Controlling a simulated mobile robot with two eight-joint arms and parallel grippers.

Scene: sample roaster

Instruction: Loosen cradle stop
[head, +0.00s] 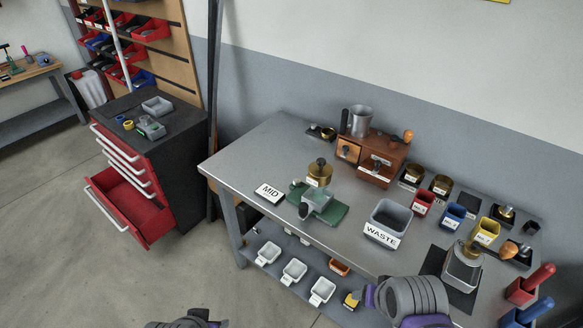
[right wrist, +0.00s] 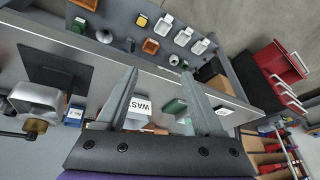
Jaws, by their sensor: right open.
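A green base with a grey cradle-like part (head: 317,202) stands on the grey bench beside the MID card; its small stop cannot be made out. A piece of green shows between my fingers in the right wrist view (right wrist: 175,106). A metal device with a brass top (head: 463,268) stands on a dark mat at the right; I cannot tell which device carries the cradle stop. My right gripper (right wrist: 160,75) is open and empty, with its fingers spread over the bench. My left gripper's fingers are out of view.
The WASTE bin (head: 388,219) stands mid-bench. A brown wooden box (head: 370,157) with a metal cup is behind. Red, blue and yellow bins (head: 453,215) line the right. White bins (head: 294,270) sit on the lower shelf. A red drawer cabinet (head: 135,205) has an open drawer.

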